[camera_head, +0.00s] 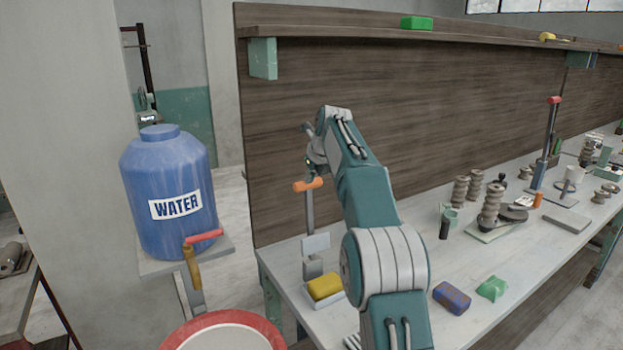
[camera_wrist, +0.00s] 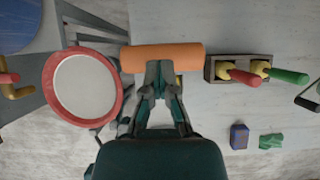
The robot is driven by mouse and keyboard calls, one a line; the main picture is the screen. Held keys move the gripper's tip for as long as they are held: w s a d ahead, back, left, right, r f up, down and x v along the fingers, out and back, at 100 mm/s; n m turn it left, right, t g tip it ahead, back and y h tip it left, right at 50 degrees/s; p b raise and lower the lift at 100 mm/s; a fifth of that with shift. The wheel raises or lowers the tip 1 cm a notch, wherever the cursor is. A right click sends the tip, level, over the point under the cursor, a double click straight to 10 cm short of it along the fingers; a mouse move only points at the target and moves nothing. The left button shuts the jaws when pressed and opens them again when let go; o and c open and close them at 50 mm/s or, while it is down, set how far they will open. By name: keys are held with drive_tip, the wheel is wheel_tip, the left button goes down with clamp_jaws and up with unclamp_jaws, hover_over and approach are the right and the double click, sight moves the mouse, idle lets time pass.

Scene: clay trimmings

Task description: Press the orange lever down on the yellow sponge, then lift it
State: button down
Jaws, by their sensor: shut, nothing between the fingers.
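The orange lever (camera_head: 308,184) is a short horizontal bar on top of an upright metal post at the left end of the bench. The yellow sponge (camera_head: 325,287) lies low beside the post's foot, well below the bar. My gripper (camera_head: 309,177) is shut and empty, pointing down just above the orange bar. In the wrist view my gripper's fingertips (camera_wrist: 160,66) overlap the near edge of the orange lever (camera_wrist: 160,53); I cannot tell whether they touch it. In that view the sponge is mostly hidden behind the fingers and bar.
A blue water barrel (camera_head: 168,195) stands left, with a red-handled tap (camera_head: 204,236). A red-rimmed basin (camera_head: 275,329) is below. A blue block (camera_head: 452,298) and green block (camera_head: 492,287) lie right of my arm. The wrist view shows a holder (camera_wrist: 209,68) with red and green handles.

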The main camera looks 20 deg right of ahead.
drive_tip(key=shift+w+a+f, duration=0.15)
drive_tip(key=shift+f, duration=0.3)
drive_tip(key=v, duration=1.2)
drive_tip(key=s+a+r+n, duration=0.2)
drive_tip(key=s+a+n, duration=0.3)
drive_tip(key=s+n, duration=0.35)
drive_tip(key=s+a+f+n, duration=0.2)
drive_tip(key=s+f+n, duration=0.4)
drive_tip(key=s+n, duration=0.2)
drive_tip(key=s+a+f+n, duration=0.3)
drive_tip(key=s+f+n, duration=0.4)
drive_tip(key=s, duration=0.6)
drive_tip(key=s+a+f+n+h, duration=0.1)
drive_tip(key=s+a+f+n, duration=0.1)
drive_tip(key=s+f+n, duration=0.4)
drive_tip(key=s+n, duration=0.4)
drive_tip(key=shift+s+a+f+g, duration=0.25)
drive_tip(key=shift+f+g, duration=0.05)
drive_tip(key=shift+f, duration=0.1)
